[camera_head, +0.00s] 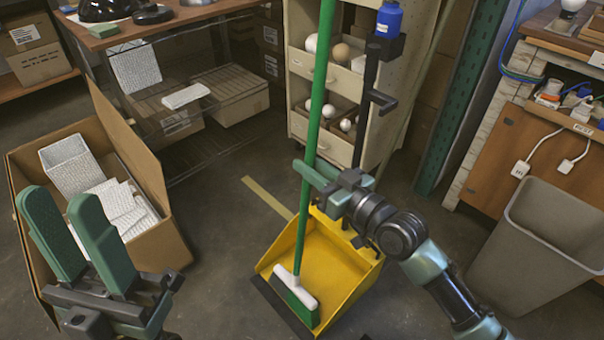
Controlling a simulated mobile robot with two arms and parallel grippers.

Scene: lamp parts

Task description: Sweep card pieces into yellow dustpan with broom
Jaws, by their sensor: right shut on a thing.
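The yellow dustpan (345,265) lies on the floor at the lower centre, its dark front lip facing the lower left. The broom has a long green handle (318,85) and a white-topped head with green bristles (296,292). The broom head is over the front part of the dustpan; whether it touches is unclear. My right gripper (314,178) is shut on the broom handle, above the back of the dustpan. My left gripper (64,205) is open and empty at the lower left, in front of the cardboard box. I see no clear loose card pieces on the floor.
The open cardboard box (165,245) holds white textured pieces (120,205). A grey bin (535,255) stands at the right. A shelf unit (300,15) with bulbs and a wire rack (205,140) stand behind. A tan strip (265,196) marks otherwise bare floor left of the dustpan.

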